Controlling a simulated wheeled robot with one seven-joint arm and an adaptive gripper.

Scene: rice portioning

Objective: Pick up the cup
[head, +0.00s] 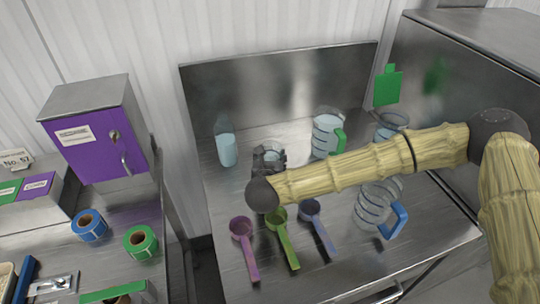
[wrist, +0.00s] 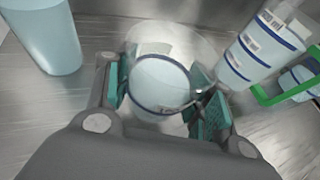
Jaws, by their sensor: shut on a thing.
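The clear cup (wrist: 160,72) is seen from above in the wrist view, with a round pale-blue bottom. My gripper (wrist: 163,98) has its teal-padded fingers on either side of it and is shut on it. In the head view my gripper (head: 268,162) is at the back middle of the metal table, around the cup (head: 271,149). The cup is partly hidden there by the fingers and my arm. I cannot tell whether its base touches the table.
A container of pale-blue liquid (head: 227,150) stands left of the cup. A green-handled jug (head: 326,133) stands to its right. A blue-handled jug (head: 374,205) is at front right. Purple (head: 242,230), green (head: 281,228) and blue (head: 313,215) scoops lie in front. A metal panel (head: 285,90) rises behind.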

